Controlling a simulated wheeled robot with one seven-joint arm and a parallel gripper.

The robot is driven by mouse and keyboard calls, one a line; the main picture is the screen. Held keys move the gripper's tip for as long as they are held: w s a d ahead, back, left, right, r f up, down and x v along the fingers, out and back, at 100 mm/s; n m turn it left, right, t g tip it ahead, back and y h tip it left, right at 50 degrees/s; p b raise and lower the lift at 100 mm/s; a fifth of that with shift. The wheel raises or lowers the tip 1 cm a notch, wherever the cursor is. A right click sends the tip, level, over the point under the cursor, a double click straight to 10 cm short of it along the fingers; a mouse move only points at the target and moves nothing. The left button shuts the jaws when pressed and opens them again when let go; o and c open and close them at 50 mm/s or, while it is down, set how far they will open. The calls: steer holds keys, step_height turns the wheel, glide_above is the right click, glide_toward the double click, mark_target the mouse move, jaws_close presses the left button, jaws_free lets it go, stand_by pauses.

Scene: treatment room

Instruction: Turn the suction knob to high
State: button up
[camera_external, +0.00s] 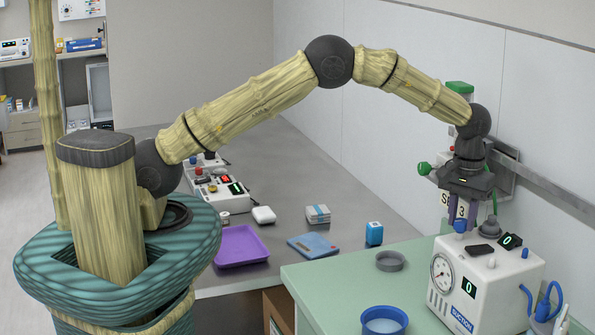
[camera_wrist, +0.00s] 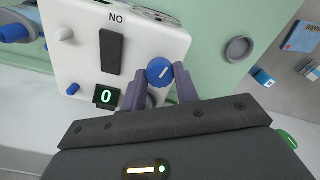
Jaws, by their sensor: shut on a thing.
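The suction unit is a white box (camera_external: 484,277) with a "SUCTION" label on its front, standing on the green worktop. Its round blue knob (camera_wrist: 160,72) with a white pointer line is on the top face. It also shows in the external view (camera_external: 460,226). My gripper (camera_wrist: 161,82) has its two purple fingers on either side of the knob, shut on it. In the external view my gripper (camera_external: 460,217) points down at the unit's top. A small display (camera_wrist: 106,97) on top reads 0 in green, beside a dark rocker (camera_wrist: 111,52).
A pressure gauge (camera_external: 442,274) and a front display (camera_external: 468,288) reading 0 are on the unit. A blue bowl (camera_external: 384,333) and grey dish (camera_external: 390,261) stand on the worktop. A wall rail (camera_external: 548,185) runs behind. The grey table holds a purple tray (camera_external: 240,246).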

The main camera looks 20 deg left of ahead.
steer(key=n, duration=0.4)
steer(key=shift+r+n, duration=0.1)
steer(key=shift+n, duration=0.3)
steer(key=n+p, duration=0.1)
steer(key=n, duration=0.4)
steer(key=n+p, duration=0.1)
steer(key=n, duration=0.4)
steer(key=shift+n, duration=0.4)
steer(key=n+p, duration=0.1)
steer(key=n, duration=0.3)
steer(key=shift+d, duration=0.1)
steer(key=o, duration=1)
